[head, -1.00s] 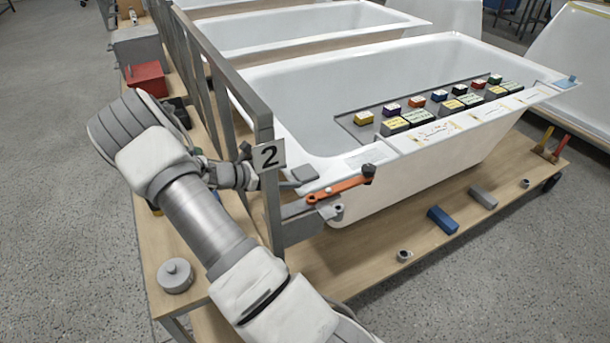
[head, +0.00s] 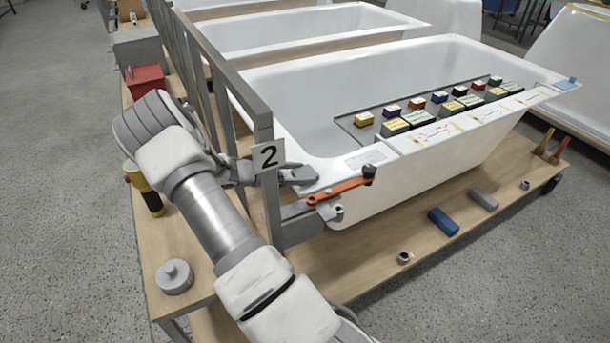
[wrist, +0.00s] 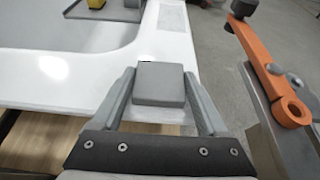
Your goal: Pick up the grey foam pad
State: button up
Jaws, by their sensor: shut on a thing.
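The grey foam pad (wrist: 161,83) is a small square block at the corner of the white bathtub's rim (wrist: 75,78). In the wrist view it sits between the two fingers of my gripper (wrist: 160,88), which are shut on it. In the head view my gripper (head: 300,174) reaches past the number 2 post to the tub corner, and its fingers mostly hide the pad. I cannot tell whether the pad still touches the rim.
An orange lever (head: 340,190) lies just right of the gripper, also in the wrist view (wrist: 270,70). The grey post with the "2" sign (head: 268,155) stands close to my arm. A tray of coloured blocks (head: 350,127) spans the tub. Blue (head: 443,220) and grey (head: 483,199) blocks lie on the lower deck.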

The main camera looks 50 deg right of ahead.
jog(key=shift+c, duration=1.4)
jog(key=shift+r, duration=0.1)
